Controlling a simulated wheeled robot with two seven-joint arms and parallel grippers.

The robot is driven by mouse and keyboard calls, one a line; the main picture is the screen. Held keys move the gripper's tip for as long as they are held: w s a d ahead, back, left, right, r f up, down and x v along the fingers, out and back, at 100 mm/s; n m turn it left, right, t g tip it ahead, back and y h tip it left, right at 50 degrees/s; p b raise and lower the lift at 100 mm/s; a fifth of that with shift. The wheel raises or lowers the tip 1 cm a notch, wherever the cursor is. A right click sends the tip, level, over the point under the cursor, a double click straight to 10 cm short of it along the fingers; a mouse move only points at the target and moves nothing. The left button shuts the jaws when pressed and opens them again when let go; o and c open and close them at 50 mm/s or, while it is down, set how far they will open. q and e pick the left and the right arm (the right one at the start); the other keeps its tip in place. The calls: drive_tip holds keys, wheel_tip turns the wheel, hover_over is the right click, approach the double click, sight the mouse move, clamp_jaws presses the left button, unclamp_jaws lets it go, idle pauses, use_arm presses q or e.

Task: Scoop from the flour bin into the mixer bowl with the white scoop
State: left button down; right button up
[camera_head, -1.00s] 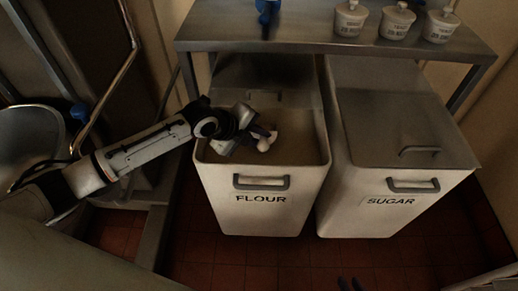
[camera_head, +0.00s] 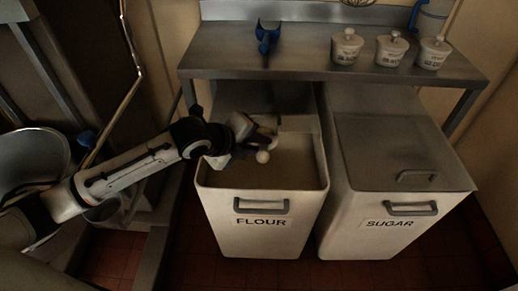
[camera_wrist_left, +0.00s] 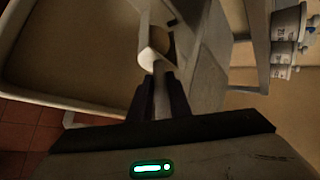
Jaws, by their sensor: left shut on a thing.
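The flour bin (camera_head: 263,237), labelled FLOUR, stands open in the middle of the head view with pale flour (camera_head: 290,165) inside. My left gripper (camera_head: 254,143) is over the bin's left back part and is shut on the white scoop (camera_head: 262,156). Only a small rounded white part of the scoop shows there. In the left wrist view the scoop (camera_wrist_left: 149,58) sits at the fingertips (camera_wrist_left: 160,82); whether it carries flour I cannot tell. The metal mixer bowl (camera_head: 28,160) is at the far left, partly cut off. My right gripper is out of view.
A closed sugar bin (camera_head: 385,243) stands right of the flour bin. A steel table (camera_head: 300,60) behind carries several white lidded pots (camera_head: 390,48) and a blue object (camera_head: 267,36). A metal bar (camera_head: 122,90) rises between the mixer bowl and the bins.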

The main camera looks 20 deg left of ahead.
use_arm(q)
wheel_tip(320, 180, up, 7)
drive_tip(key=s+t, duration=0.1)
drive_tip(key=shift+s+d+f+m, duration=0.15)
drive_tip(key=shift+m, duration=0.15)
idle(0.7)
